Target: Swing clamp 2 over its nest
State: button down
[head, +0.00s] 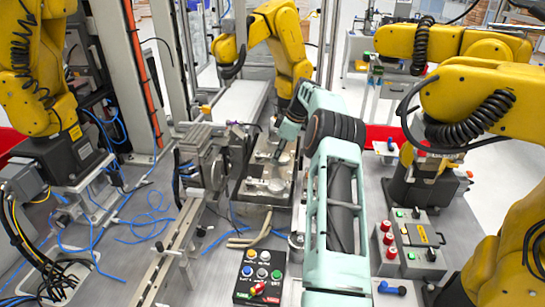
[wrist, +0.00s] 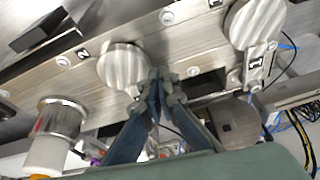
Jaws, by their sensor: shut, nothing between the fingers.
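A metal fixture plate (wrist: 190,50) crosses the wrist view, with a small tag "2" (wrist: 82,53) and a tag "1" (wrist: 255,66). A round brushed-metal disc (wrist: 122,56) lies beside tag 2. A second disc (wrist: 254,20) is by tag 1. A metal collar with a white cylindrical end (wrist: 48,155) stands at the lower left. I cannot tell which part is clamp 2. My gripper (wrist: 158,88) is shut and empty, its tips just right of the disc by tag 2; contact is unclear. The fixture (head: 254,190) also shows in the head view, partly hidden by my arm.
A black block (wrist: 38,30) sits at the wrist view's upper left. In the head view, yellow arms (head: 480,100) stand around the table. A button box (head: 258,276) and a second control box (head: 408,245) are in front. Blue cables (head: 145,225) lie on the left.

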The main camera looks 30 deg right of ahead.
jog(key=shift+w+d+r, duration=0.15)
jog(key=shift+d, duration=0.4)
jog(key=shift+d+r, duration=0.1)
jog(key=shift+r, duration=0.15)
jog(key=a+v, duration=0.1)
jog(key=v, duration=1)
jog(key=shift+r, duration=0.1)
